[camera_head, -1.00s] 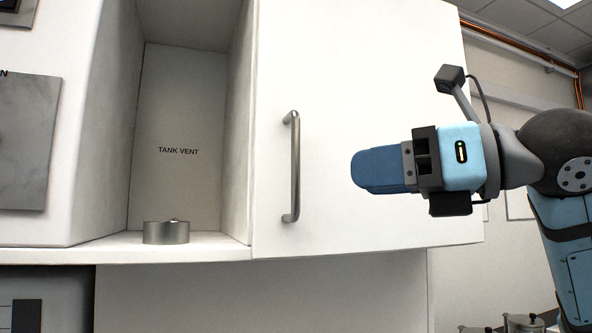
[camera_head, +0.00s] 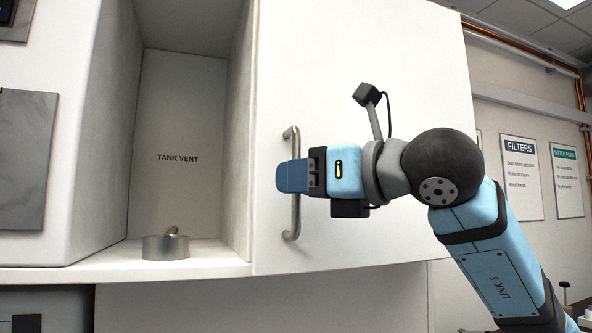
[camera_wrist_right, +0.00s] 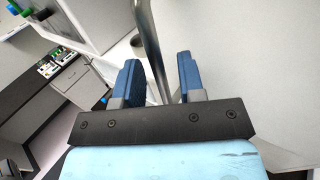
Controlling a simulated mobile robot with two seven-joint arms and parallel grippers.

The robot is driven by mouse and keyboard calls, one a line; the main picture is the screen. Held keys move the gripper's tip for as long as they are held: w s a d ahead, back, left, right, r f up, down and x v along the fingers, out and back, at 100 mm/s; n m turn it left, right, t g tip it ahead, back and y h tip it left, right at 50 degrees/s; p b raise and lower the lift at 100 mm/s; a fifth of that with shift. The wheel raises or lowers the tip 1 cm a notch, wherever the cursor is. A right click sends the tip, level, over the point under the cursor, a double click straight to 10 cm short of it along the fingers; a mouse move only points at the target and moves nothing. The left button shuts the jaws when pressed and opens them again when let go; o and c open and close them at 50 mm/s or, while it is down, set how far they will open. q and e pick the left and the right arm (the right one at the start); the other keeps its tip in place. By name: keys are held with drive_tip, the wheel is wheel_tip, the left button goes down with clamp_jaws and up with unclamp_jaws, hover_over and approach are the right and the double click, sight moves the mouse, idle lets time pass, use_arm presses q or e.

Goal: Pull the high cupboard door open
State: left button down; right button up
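The high cupboard door (camera_head: 370,80) is a white panel and looks shut beside an open compartment. Its vertical metal bar handle (camera_head: 294,222) is near the door's left edge. My right gripper (camera_head: 284,176) is at the handle's middle, and its blue finger covers part of the bar. In the right wrist view the handle (camera_wrist_right: 150,45) passes between the two blue fingers of the right gripper (camera_wrist_right: 160,80). The fingers are apart, with gaps to the bar on both sides. My left gripper is not in view.
Wall posters (camera_head: 522,178) hang at the right. A counter with drawers (camera_wrist_right: 75,85) shows in the right wrist view.

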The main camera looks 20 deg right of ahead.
drive_tip(key=shift+w+a, duration=0.35)
drive_tip(key=shift+w, duration=0.1)
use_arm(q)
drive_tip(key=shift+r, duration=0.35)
use_arm(e)
clamp_jaws()
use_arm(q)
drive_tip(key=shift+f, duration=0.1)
use_arm(e)
drive_tip(key=shift+s, duration=0.1)
